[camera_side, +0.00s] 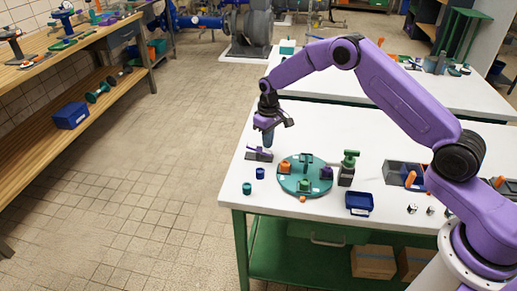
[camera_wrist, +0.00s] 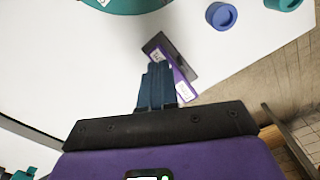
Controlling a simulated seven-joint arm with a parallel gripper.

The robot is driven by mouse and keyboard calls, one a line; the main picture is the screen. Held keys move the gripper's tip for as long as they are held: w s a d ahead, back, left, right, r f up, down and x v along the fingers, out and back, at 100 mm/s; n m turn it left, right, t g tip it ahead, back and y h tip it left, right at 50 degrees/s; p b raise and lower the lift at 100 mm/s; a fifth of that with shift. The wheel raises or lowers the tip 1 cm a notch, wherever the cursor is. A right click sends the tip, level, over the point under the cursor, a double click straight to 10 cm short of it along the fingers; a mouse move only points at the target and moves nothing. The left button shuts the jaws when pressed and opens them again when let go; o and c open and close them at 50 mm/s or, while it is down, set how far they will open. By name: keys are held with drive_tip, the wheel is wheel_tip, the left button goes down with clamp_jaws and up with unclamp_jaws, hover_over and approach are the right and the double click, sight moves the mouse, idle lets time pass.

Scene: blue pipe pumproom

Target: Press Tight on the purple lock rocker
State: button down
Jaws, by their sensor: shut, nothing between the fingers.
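The purple lock rocker (camera_side: 259,150) sits on a dark grey base near the left edge of the white table. In the wrist view the rocker (camera_wrist: 183,83) lies slantwise across its dark base, with a white label at each end; the lettering is too small to read. My gripper (camera_side: 267,142) points down just above the rocker. In the wrist view my gripper's fingers (camera_wrist: 157,70) are together and empty, and they hide part of the rocker's left side. I cannot tell whether the fingertips touch it.
A teal turntable (camera_side: 304,188) with several coloured blocks stands right of the rocker. A blue cup (camera_side: 260,173) and a teal cup (camera_side: 247,188) stand in front of it. A green-topped dispenser (camera_side: 348,168) and a blue tray (camera_side: 359,210) are farther right.

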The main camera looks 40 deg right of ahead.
sight(268, 153)
wheel_tip(268, 153, up, 7)
drive_tip(key=shift+f, duration=0.15)
idle(0.5)
idle(0.4)
drive_tip(key=s+a+r+n, duration=0.2)
drive_tip(key=s+a+r, duration=0.15)
drive_tip(key=s, duration=0.35)
drive_tip(key=s+a+r+n, duration=0.1)
drive_tip(key=s+a+r, duration=0.1)
drive_tip(key=s+r, duration=0.35)
drive_tip(key=s+a+r+n, duration=0.2)
drive_tip(key=s, duration=0.6)
drive_tip(key=s+d+n, duration=0.2)
drive_tip(key=s+d, duration=0.2)
drive_tip(key=s, duration=0.8)
drive_tip(key=s+d+n, duration=0.2)
drive_tip(key=s+d, duration=0.3)
drive_tip(key=s, duration=0.7)
drive_tip(key=shift+s+r+n, duration=0.2)
drive_tip(key=shift+r+n, duration=0.1)
drive_tip(key=shift+r, duration=0.15)
